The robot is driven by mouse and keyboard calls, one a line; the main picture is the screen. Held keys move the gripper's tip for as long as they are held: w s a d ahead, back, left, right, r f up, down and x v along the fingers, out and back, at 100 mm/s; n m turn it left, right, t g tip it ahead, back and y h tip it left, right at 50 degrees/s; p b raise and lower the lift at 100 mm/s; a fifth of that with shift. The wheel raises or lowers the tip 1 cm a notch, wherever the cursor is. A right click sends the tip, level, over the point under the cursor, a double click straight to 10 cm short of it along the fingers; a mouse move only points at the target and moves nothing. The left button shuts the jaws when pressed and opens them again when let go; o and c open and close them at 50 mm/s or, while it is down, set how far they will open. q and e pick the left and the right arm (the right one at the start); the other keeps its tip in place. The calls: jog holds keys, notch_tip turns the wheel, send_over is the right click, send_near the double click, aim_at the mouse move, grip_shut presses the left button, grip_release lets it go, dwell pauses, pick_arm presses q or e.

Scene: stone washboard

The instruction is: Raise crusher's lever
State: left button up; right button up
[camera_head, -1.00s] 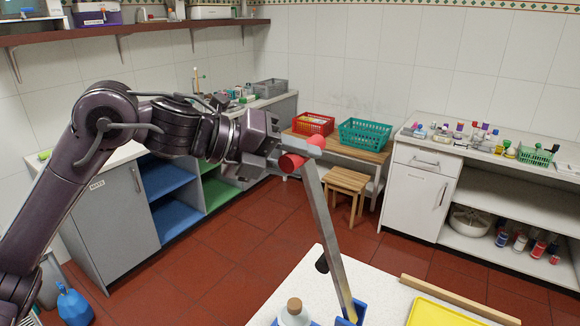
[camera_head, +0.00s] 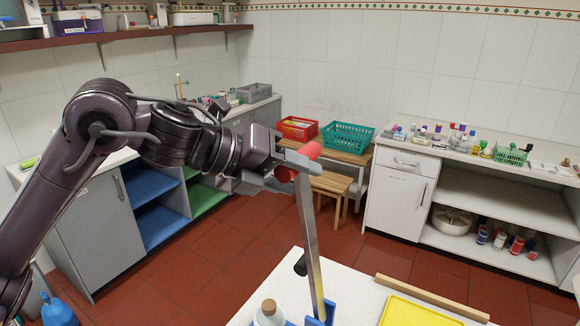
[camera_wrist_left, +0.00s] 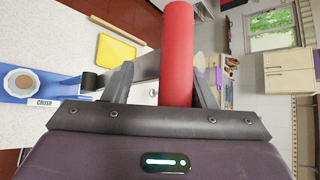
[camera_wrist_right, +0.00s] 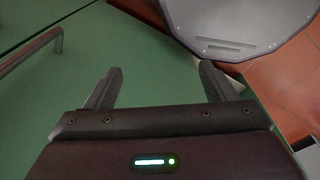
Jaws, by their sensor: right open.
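The crusher's lever (camera_head: 311,245) is a long grey metal bar with a red cross handle (camera_head: 285,173) at its top. It stands up steeply from a blue base (camera_head: 318,322) on the white table. My left gripper (camera_head: 280,161) is at the top of the lever. In the left wrist view the red handle (camera_wrist_left: 178,50) lies between my fingers, close to the right one, with the grey bar towards the left one; the fingers are partly closed on the lever's head. The blue base there bears a "CRUSH" label. My right gripper (camera_wrist_right: 160,68) is open and empty, only in its wrist view.
A corked bottle (camera_head: 268,314) stands left of the lever's base. A yellow tray (camera_head: 425,315) and a wooden strip (camera_head: 430,298) lie to the right. In the right wrist view, a green surface (camera_wrist_right: 150,35) lies beneath the gripper, with a grey rounded panel (camera_wrist_right: 245,25) beyond.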

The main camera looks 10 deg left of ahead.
pick_arm(q)
jog(key=shift+w+a+r, duration=0.1)
jog(key=shift+w+r, duration=0.05)
jog(key=shift+w, duration=0.1)
pick_arm(e)
jog(key=shift+d, duration=0.4)
pick_arm(q)
jog(key=shift+s+a+r+b, duration=0.25)
jog(key=shift+a+b, duration=0.1)
jog(key=shift+a, duration=0.1)
jog(key=b+v, duration=0.2)
jog(key=v, duration=0.4)
jog(key=shift+s+a, duration=0.2)
pick_arm(e)
notch_tip(320, 180, down, 3)
jog(key=shift+a+f, duration=0.15)
pick_arm(q)
jog(key=shift+r, duration=0.1)
pick_arm(e)
jog(key=shift+a, duration=0.15)
